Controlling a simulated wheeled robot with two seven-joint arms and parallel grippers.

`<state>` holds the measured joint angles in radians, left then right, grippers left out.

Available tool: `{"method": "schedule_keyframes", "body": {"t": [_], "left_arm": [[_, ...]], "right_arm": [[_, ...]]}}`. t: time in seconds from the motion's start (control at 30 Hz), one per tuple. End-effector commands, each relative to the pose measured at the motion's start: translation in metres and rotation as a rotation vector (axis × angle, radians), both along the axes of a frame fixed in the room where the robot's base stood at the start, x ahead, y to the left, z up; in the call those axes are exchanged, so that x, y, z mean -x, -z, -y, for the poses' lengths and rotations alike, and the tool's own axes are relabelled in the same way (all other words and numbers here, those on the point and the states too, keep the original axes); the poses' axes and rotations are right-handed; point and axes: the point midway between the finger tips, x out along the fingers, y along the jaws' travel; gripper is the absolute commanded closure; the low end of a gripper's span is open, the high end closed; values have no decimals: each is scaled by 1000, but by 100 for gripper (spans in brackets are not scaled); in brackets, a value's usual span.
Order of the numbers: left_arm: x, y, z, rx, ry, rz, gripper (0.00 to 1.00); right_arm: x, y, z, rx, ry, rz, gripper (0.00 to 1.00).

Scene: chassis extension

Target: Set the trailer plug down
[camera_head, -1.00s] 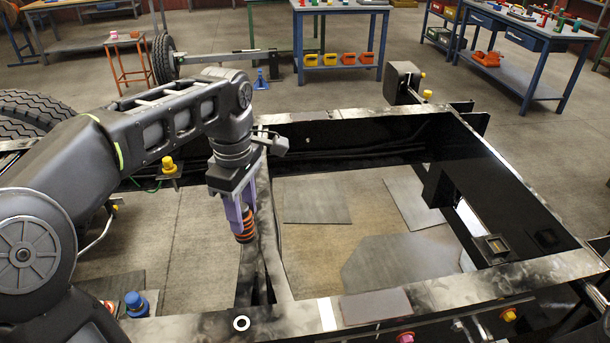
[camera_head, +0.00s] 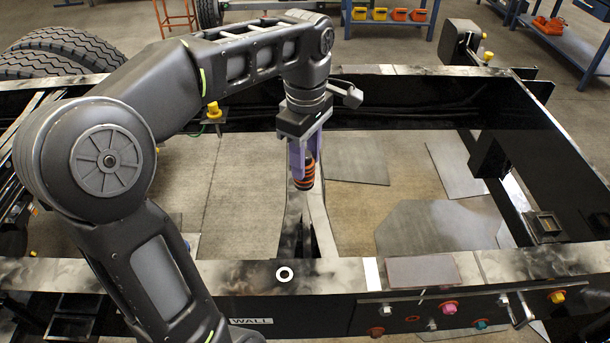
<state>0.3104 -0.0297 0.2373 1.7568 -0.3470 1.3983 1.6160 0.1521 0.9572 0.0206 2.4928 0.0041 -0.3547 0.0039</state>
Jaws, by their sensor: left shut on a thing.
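The trailer plug (camera_head: 304,172) is a dark cylinder with orange bands. My left gripper (camera_head: 302,165) is shut on it and holds it pointing down, in the middle of the camera_head view. The plug is seen over the lengthwise metal beam inside the black chassis frame (camera_head: 240,272). I cannot tell the height of the plug above the beam. The gripper's purple fingers hide part of the plug. My right gripper is not in view.
A flat brownish plate (camera_head: 423,269) lies on the near frame rail, right of a white ring mark (camera_head: 284,274). Coloured connectors (camera_head: 480,324) line the rail's front face. Grey mats (camera_head: 440,232) lie on the floor inside the frame. Tyres (camera_head: 65,52) stand at the upper left.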

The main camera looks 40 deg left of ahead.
Motion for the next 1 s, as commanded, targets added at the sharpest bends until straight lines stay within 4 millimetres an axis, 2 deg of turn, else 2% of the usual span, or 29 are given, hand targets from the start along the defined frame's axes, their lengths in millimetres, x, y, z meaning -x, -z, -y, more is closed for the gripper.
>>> {"method": "schedule_keyframes", "body": {"t": [0.1,0.2,0.57,0.8,1.0], "left_arm": [[1,22,0,0,-1,-4,100],[0,34,0,0,0,-1,100],[0,39,0,0,0,0,100],[0,69,0,0,0,-2,100],[0,75,0,0,-1,1,100]], "right_arm": [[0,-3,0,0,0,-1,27],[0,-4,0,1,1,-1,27],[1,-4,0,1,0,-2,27],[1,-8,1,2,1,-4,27],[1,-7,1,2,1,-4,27]]}}
